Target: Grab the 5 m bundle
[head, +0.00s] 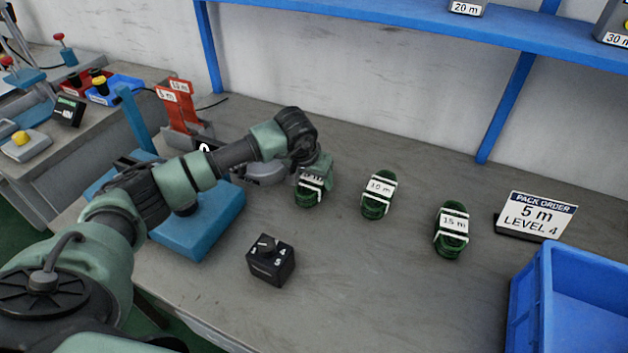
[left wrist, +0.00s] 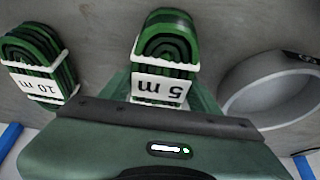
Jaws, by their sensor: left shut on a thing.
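The 5 m bundle (head: 308,190) is a green coil with white bands and a label, at the left of a row of three bundles on the grey table. My left gripper (head: 313,180) is over it and shut on it. In the left wrist view the 5 m bundle (left wrist: 165,60) sits between the fingers, with its "5 m" label facing the camera; its lower part is hidden by the gripper body. In the head view its label is partly covered by the gripper. My right gripper is not in view.
The 10 m bundle (head: 379,194) and 15 m bundle (head: 451,230) stand to the right. A pack order sign (head: 537,214) reads 5 m, level 4. A blue crate (head: 530,290) is at front right. A black dial box (head: 270,261) stands in front. A grey ring (left wrist: 270,88) is close by.

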